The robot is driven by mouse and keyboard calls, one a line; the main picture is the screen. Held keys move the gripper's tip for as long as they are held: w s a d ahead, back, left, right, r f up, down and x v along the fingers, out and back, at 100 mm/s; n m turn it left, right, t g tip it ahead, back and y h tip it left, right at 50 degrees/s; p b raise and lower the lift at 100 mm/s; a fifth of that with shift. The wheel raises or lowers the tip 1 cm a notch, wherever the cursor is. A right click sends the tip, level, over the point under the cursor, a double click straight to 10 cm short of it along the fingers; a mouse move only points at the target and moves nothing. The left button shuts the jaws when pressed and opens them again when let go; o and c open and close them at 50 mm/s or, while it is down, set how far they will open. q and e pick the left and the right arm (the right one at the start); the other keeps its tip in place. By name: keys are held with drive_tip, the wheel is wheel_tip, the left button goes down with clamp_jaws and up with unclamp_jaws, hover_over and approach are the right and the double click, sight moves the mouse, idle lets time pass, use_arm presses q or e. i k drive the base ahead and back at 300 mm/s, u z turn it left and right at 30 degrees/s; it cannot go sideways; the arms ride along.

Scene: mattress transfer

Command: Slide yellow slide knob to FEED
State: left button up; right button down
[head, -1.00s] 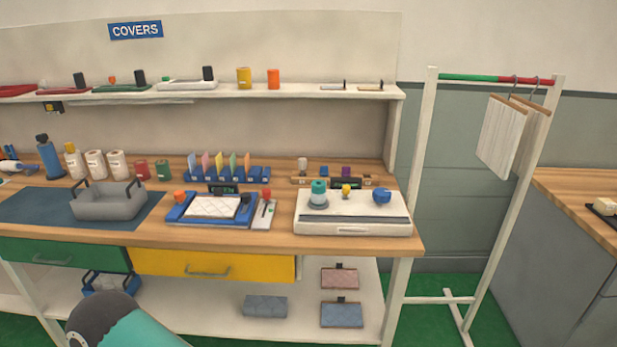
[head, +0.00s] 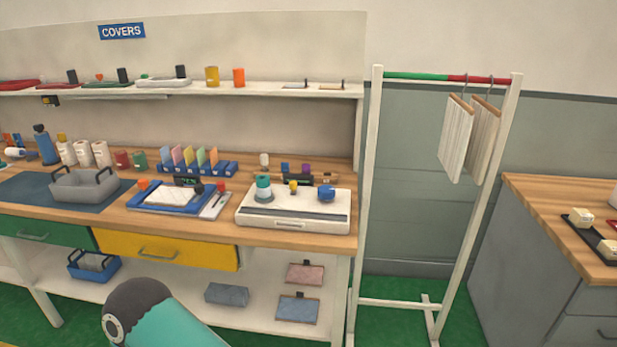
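A small yellow knob (head: 293,187) stands on the white flat machine (head: 290,222) near the right end of the wooden bench. It sits between a teal spool-like part (head: 264,188) on the left and a blue knob (head: 326,194) on the right. I cannot read any FEED marking at this size, nor tell where the yellow knob lies along its travel. Neither of my grippers is in view. Only a teal and dark link of my own arm shows at the bottom of the head view, well short of the bench.
A blue tray device (head: 140,206) with a white quilted pad lies left of the machine. Colored cards (head: 195,160) and small blocks stand behind. A yellow drawer (head: 205,254) is below. A hanging rack (head: 372,200) stands right of the bench, with another counter (head: 560,210) beyond.

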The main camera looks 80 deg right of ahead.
sight(292, 184)
drive_tip(key=u, duration=0.8)
drive_tip(key=i, duration=0.15)
drive_tip(key=z, duration=3)
drive_tip(key=i, duration=0.95)
drive_tip(key=u, duration=0.2)
drive_tip(key=k, duration=0.9)
drive_tip(key=z, duration=0.1)
drive_tip(key=i, duration=0.5)
drive_tip(key=z, duration=0.05)
